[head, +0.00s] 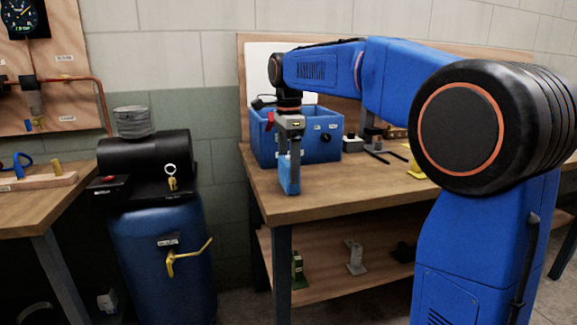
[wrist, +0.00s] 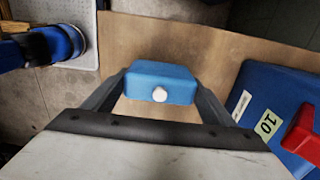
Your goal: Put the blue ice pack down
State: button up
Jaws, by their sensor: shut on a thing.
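A small blue ice pack with a white cap (wrist: 160,82) is held between the two dark fingers of my gripper (wrist: 160,95) in the wrist view. In the head view the ice pack (head: 289,175) hangs below my gripper (head: 289,155), over the left front part of the wooden workbench (head: 370,187). My gripper is shut on the ice pack. I cannot tell whether the pack's bottom touches the bench top.
A blue bin (head: 325,147) stands on the bench just behind my gripper. Small items, including a yellow one (head: 416,170), lie further right. A blue tank with a black compressor (head: 150,155) stands left of the bench. The bench's front strip is clear.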

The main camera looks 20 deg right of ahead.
jog(key=o, duration=1.2)
jog(key=shift+f, duration=0.1)
notch_tip(320, 180, up, 12)
jog(key=shift+r, duration=0.15)
